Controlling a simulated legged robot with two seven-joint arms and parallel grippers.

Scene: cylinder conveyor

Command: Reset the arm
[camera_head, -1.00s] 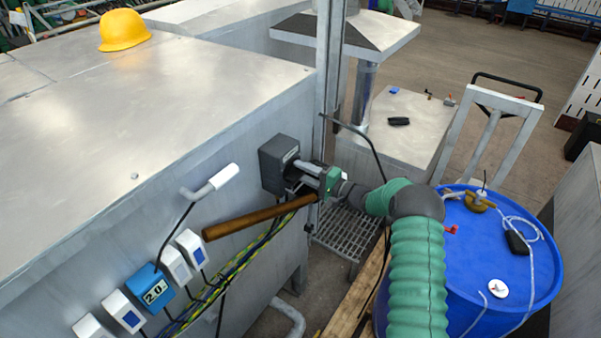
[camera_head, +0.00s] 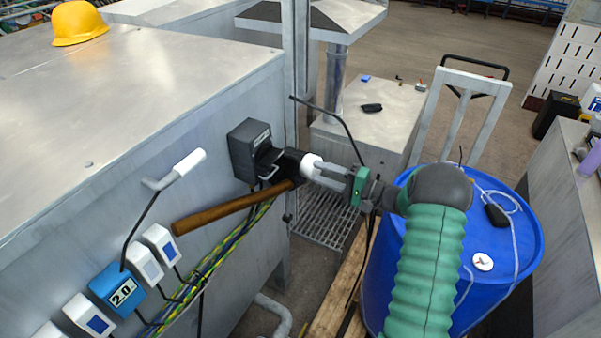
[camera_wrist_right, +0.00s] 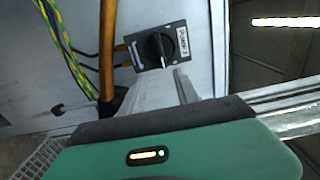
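My right gripper (camera_head: 316,174) is on the arm with the green ribbed sleeve, coming in from the lower right. Its two metal fingers show as separate bars with a gap, pointing left at the dark switch box (camera_head: 250,150) on the grey cabinet's side. The fingers are apart from the box. In the right wrist view, the box (camera_wrist_right: 160,47) has a black rotary knob (camera_wrist_right: 158,46) with a white mark pointing down, and a label. No object shows held; a white round piece (camera_head: 311,167) lies at the fingertips in the head view. My left gripper is not in view.
A white-tipped lever (camera_head: 178,170), a blue meter (camera_head: 118,290) and cables (camera_head: 215,260) are on the cabinet. A blue barrel (camera_head: 520,250) is beside my arm. A thin black rod (camera_head: 330,125) rises above the gripper.

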